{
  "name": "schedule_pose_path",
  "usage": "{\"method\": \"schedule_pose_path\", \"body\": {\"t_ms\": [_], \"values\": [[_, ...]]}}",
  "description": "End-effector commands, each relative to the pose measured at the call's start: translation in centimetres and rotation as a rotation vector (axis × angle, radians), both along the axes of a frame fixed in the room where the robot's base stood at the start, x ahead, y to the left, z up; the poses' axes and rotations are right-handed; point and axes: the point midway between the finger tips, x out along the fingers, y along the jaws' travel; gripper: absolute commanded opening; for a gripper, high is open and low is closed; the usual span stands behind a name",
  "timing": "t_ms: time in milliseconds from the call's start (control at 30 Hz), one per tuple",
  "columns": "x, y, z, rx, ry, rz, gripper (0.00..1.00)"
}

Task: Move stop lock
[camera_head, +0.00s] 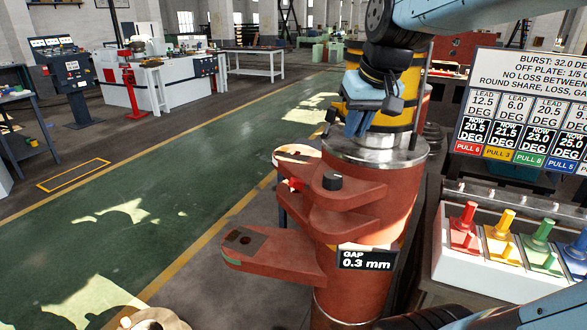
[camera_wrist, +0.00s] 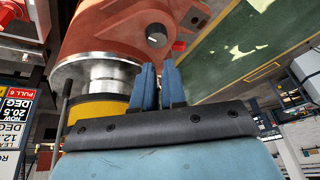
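The red-orange machine column (camera_head: 365,220) stands right of centre in the head view, with several arms projecting left. A black knob (camera_head: 332,181) sits on an upper arm, and a small bright red part (camera_head: 295,184) shows left of it. No part is legibly marked as the stop lock. My gripper (camera_head: 357,122) hangs in front of the yellow-and-black band, above the knob and apart from it. In the wrist view, my gripper (camera_wrist: 160,68) has two blue fingers with a narrow empty gap. Beyond them is an orange arm with a round dark feature (camera_wrist: 156,35).
A lower arm (camera_head: 268,254) juts left beside a "GAP 0.3 mm" label (camera_head: 366,260). At right are a white box of coloured levers (camera_head: 500,245) and a readings board (camera_head: 525,110). The green floor lane (camera_head: 150,190) at left is clear.

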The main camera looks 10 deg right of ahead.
Motion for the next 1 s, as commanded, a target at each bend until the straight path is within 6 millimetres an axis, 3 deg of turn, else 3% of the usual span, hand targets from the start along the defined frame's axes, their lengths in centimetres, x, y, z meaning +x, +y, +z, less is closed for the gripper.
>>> {"method": "schedule_pose_path", "body": {"t_ms": [100,600,800,1000], "values": [[2.8,0.1,0.6,0.014,0.023,0.016,0.0],[13.5,0.6,1.4,0.069,0.096,0.082,0.0],[15.4,0.6,1.3,0.078,0.108,0.095,0.0],[15.9,0.7,1.2,0.081,0.111,0.098,0.0]]}}
